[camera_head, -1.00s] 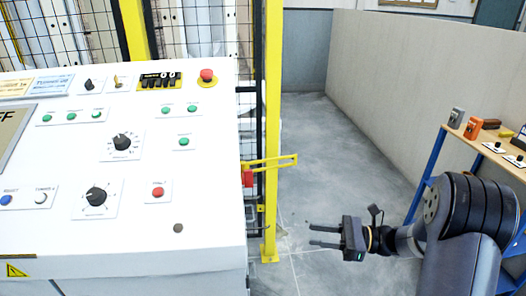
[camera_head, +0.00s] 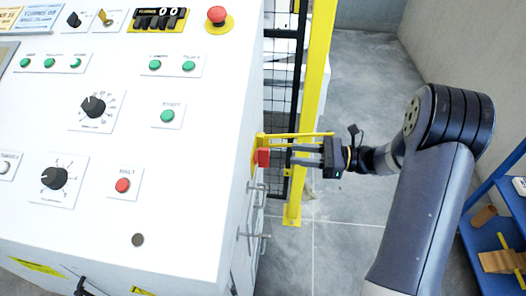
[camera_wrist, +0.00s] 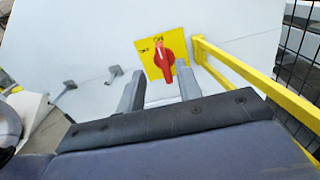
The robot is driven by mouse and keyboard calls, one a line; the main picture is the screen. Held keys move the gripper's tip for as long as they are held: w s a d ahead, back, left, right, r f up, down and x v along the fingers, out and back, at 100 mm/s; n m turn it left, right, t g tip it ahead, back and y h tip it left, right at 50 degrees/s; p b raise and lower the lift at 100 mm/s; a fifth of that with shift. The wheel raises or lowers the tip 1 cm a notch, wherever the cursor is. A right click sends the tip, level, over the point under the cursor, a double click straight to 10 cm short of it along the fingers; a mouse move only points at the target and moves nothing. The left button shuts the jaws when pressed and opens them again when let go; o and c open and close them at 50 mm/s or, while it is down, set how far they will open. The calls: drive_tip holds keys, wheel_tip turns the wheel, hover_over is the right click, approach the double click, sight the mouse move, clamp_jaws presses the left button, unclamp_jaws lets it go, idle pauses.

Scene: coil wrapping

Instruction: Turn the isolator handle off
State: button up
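The isolator is a red rotary handle (camera_wrist: 164,53) on a yellow plate (camera_wrist: 149,67) fixed to the side of the white cabinet. In the wrist view the handle stands nearly upright, in line with the upper marking on the plate. In the head view the red handle (camera_head: 263,157) shows edge-on at the cabinet's right side. My gripper (camera_head: 290,155) points left at it, with its fingertips close to it. In the wrist view my gripper (camera_wrist: 160,88) is open, one finger on each side below the handle. Whether the fingers touch the handle, I cannot tell.
A yellow guard bar (camera_wrist: 250,75) runs just right of the handle. A yellow post (camera_head: 314,110) and black mesh fence stand behind my gripper. Metal latches (camera_head: 254,220) stick out from the cabinet side lower down. A blue shelf (camera_head: 500,225) is at the right.

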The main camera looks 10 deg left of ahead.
sight(262, 158)
drive_tip(key=a, duration=0.8)
drive_tip(key=shift+s+a+p, duration=0.15)
drive_tip(key=shift+s+p, duration=0.1)
drive_tip(key=shift+p, duration=0.05)
clamp_jaws()
